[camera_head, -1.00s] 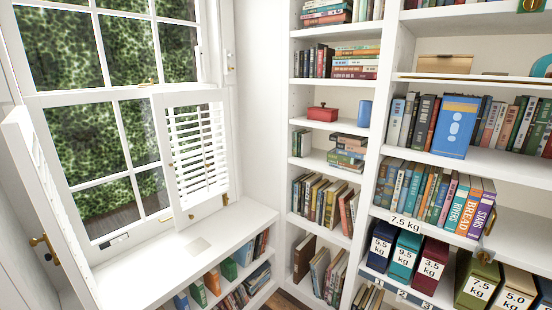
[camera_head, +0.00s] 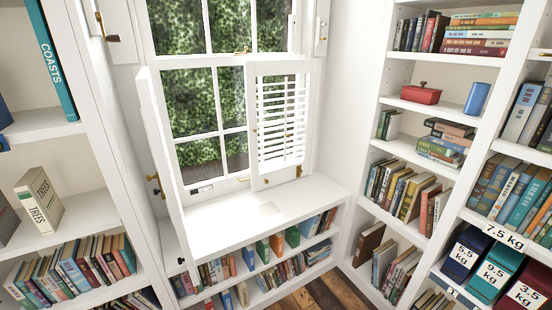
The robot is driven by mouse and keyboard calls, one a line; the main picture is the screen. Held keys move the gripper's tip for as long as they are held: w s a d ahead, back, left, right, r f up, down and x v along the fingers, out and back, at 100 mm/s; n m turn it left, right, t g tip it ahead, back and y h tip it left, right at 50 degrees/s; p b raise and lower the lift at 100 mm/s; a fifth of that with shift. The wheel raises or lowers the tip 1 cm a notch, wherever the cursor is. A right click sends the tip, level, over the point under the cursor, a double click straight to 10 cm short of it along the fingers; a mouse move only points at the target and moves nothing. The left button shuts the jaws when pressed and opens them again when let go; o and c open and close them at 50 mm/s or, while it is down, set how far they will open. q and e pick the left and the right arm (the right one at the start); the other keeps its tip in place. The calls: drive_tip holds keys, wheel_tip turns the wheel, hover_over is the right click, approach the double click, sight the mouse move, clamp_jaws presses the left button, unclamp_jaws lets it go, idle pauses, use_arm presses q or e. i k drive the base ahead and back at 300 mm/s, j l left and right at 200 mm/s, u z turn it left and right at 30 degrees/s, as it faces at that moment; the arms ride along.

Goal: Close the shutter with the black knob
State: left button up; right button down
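The window has a left shutter panel (camera_head: 166,150), seen nearly edge-on and swung out from the window at its left side. A small dark spot (camera_head: 181,261), which may be a knob, shows near its foot. A right shutter panel (camera_head: 281,118) with white louvres stands in front of the right part of the window, with a small light-coloured mark on its left stile. I cannot tell for sure which shutter carries the black knob. Neither of my grippers is in view.
A white window seat (camera_head: 235,220) with books below lies under the window. A left bookcase (camera_head: 85,215) stands close beside the left shutter. A right bookcase (camera_head: 385,155) holds books and a red pot (camera_head: 421,94). Wooden floor (camera_head: 325,294) shows at the bottom.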

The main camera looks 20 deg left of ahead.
sight(143, 81)
drive_tip(key=u, duration=1.3)
drive_tip(key=i+j, duration=0.1)
drive_tip(key=j, duration=0.35)
drive_tip(key=i+j+z, duration=0.15)
drive_tip(key=j, duration=0.3)
